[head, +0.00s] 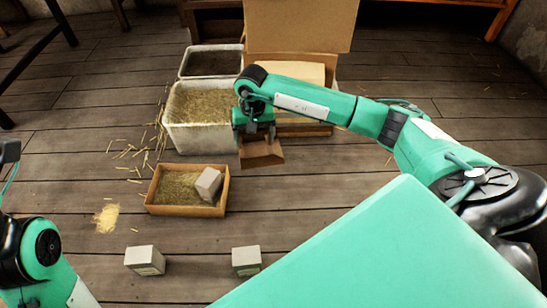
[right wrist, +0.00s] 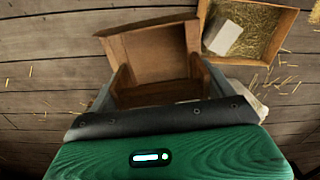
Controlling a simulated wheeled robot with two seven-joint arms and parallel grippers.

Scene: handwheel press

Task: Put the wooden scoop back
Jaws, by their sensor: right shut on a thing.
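The wooden scoop (head: 262,154) hangs below my right gripper (head: 257,135), in front of the white straw bin and beyond the shallow tray. In the right wrist view the scoop (right wrist: 150,52) shows as an open brown box shape between the two fingers of the gripper (right wrist: 157,85), which is shut on it. The scoop looks empty in that view. It appears held above the floor; its exact height is hard to tell. My left arm shows at the lower left of the head view, but its gripper is not clearly visible.
A white bin of straw (head: 173,132) and a dark-filled bin (head: 183,70) stand behind. A tall cardboard-coloured box (head: 298,25) is beside them. A shallow wooden tray (head: 180,209) holds straw and a grey block (head: 208,184). Two blocks (head: 145,260) (head: 246,260) lie in front.

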